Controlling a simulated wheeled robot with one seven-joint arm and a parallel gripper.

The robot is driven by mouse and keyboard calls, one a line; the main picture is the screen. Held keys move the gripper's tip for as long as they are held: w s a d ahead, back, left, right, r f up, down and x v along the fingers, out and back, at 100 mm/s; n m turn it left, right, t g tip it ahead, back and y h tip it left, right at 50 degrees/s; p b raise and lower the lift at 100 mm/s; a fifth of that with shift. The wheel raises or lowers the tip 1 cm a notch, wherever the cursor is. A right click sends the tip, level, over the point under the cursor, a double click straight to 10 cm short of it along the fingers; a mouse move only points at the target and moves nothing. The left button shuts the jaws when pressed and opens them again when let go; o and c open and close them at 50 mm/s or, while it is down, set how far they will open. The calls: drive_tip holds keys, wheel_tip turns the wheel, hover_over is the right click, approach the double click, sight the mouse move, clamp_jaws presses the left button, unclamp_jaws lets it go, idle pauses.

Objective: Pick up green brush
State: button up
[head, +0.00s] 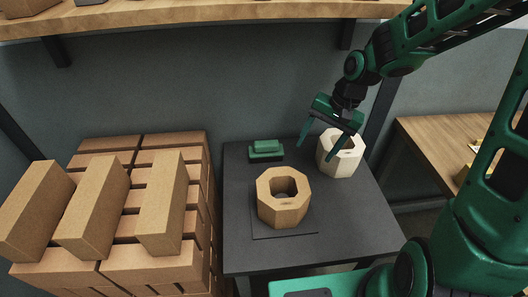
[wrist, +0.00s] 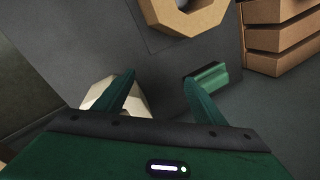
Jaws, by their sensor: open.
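The green brush (head: 266,151) lies on the dark table (head: 240,230), near its back edge and left of the middle. In the wrist view the green brush (wrist: 209,78) shows just beyond the tip of the right finger, which partly covers it. My gripper (head: 342,148) is open and empty, above the table and to the right of the brush, in front of the cream octagonal block. In the wrist view my gripper (wrist: 159,76) has its fingers spread, with the left one over the cream block.
A tan octagonal block (head: 284,212) with a hole stands in front of the brush. The cream octagonal block (head: 346,158) stands at the back right. Stacked bricks (head: 150,255) rise left of the table. A wooden shelf (head: 200,14) runs above. A wooden table (head: 440,145) stands right.

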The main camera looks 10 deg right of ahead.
drive_tip(key=w+a+f+m+g+y, duration=0.2)
drive_tip(key=w+a+f+m+y, duration=0.25)
drive_tip(key=a+m, duration=0.2)
drive_tip(key=w+a+r+m+y, duration=0.1)
drive_tip(key=w+r+y, duration=0.1)
drive_tip(key=w+a+r+m+y, duration=0.1)
drive_tip(key=w+r+m+y, duration=0.1)
drive_tip(key=w+a+r+m+t+y, duration=0.1)
drive_tip(key=w+m+y, duration=0.1)
drive_tip(key=shift+w+a+r, duration=0.2)
drive_tip(key=shift+a+r, duration=0.2)
approach(255, 147)
drive_tip(key=w+a+f, duration=0.1)
drive_tip(key=a+f, duration=0.1)
drive_tip(key=shift+w+a+f, duration=0.2)
drive_tip(key=shift+w+f, duration=0.2)
drive_tip(key=shift+x, duration=3.75)
drive_tip(key=c, duration=1.2)
